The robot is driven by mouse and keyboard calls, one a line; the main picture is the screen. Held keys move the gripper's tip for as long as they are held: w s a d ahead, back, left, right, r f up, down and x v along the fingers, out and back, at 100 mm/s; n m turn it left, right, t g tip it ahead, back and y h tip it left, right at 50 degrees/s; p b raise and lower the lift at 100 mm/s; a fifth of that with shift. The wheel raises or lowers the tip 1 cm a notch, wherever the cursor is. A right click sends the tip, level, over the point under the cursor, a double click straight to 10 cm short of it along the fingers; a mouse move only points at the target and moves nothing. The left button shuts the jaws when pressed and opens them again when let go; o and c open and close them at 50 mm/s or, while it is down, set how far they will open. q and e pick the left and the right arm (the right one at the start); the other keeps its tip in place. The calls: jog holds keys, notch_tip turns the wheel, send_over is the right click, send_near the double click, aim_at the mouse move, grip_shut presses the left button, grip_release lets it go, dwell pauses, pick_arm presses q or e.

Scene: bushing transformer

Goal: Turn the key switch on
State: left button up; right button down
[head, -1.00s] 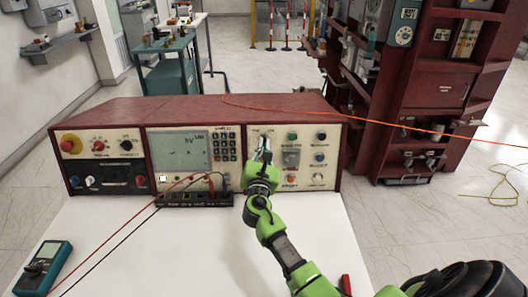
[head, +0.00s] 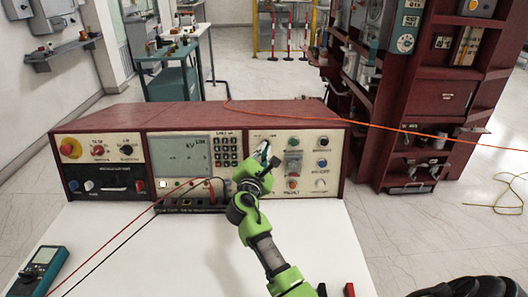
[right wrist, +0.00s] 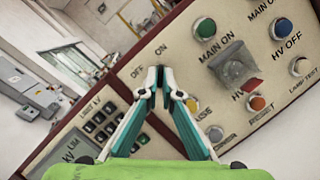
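The control console (head: 215,116) stands on the white table with its panel facing me. The key switch sits by the OFF and ON labels of its right panel (right wrist: 225,45); my fingertips hide the key itself. My right gripper (head: 264,152) reaches up to that spot. In the right wrist view its teal fingers (right wrist: 158,78) converge to a very narrow gap at the switch, just below the labels, and appear shut on the key. The panel looks tilted in this view. Which way the key points cannot be seen. My left gripper is not in view.
Beside the switch are a green button (right wrist: 205,28), a grey guarded switch (right wrist: 233,70) and several other buttons. Red and black leads cross the table to the left. A multimeter (head: 38,270) lies front left. The white table (head: 160,265) is mostly clear.

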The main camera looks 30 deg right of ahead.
jog(key=shift+f, duration=0.1)
jog(key=c, duration=2.2)
grip_release()
jog(key=shift+c, duration=0.2)
jog(key=v, duration=1.2)
